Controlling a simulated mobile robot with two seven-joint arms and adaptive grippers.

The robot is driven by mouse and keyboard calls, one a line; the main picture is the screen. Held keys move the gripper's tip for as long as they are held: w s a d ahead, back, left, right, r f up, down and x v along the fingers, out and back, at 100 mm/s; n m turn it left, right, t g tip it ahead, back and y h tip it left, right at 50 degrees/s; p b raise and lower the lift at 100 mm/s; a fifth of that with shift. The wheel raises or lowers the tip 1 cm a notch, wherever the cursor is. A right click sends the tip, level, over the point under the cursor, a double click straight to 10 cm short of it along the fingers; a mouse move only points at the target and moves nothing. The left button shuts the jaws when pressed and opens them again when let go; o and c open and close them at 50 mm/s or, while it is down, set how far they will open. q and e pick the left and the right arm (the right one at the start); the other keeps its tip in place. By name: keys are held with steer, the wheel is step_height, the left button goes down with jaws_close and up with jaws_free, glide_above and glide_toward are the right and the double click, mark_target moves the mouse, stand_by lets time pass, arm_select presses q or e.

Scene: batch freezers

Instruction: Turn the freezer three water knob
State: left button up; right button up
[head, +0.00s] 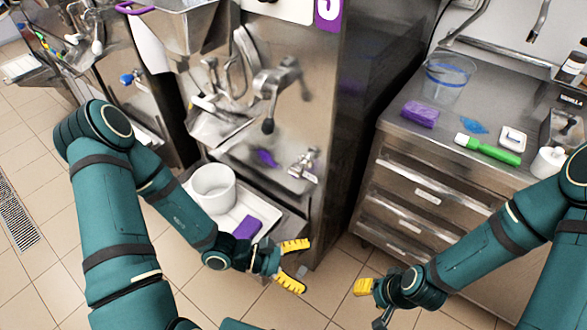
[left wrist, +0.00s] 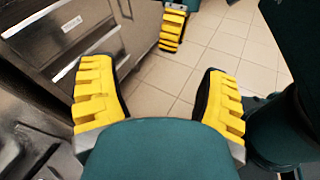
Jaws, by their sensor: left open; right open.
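Freezer three (head: 345,120) is the steel machine in the middle of the head view, with a purple number label at its top. A small purple knob (head: 265,157) is on its lower front, left of a metal tap (head: 303,164); I take it for the water knob. My left gripper (head: 292,265) is open and empty, below and apart from the knob, near the machine's lower right corner. Its open yellow fingers also show in the left wrist view (left wrist: 160,97). My right gripper (head: 372,302) is open and empty, further right, above the floor. The left wrist view does not show the knob.
A white pot (head: 213,188) and a purple block (head: 246,229) are on the white tray (head: 262,210) below the machine's front. A steel drawer counter (head: 390,120) stands right, holding a clear bucket (head: 448,77) and a green brush (head: 487,149). Tiled floor is clear in front.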

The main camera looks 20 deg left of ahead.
arm_select(q)
steer(key=w+a+r+n+t+y, duration=0.2)
steer(key=w+a+r+n+t, duration=0.1)
steer(key=w+a+n+t, duration=0.4)
steer(key=n+t+y, duration=0.5)
steer(key=t+y, duration=0.1)
glide_toward(293, 173)
steer(key=b+x, duration=0.1)
steer(key=x, duration=0.9)
steer(key=shift+w+d, duration=0.15)
steer(key=shift+w, duration=0.2)
steer(key=c, duration=1.2)
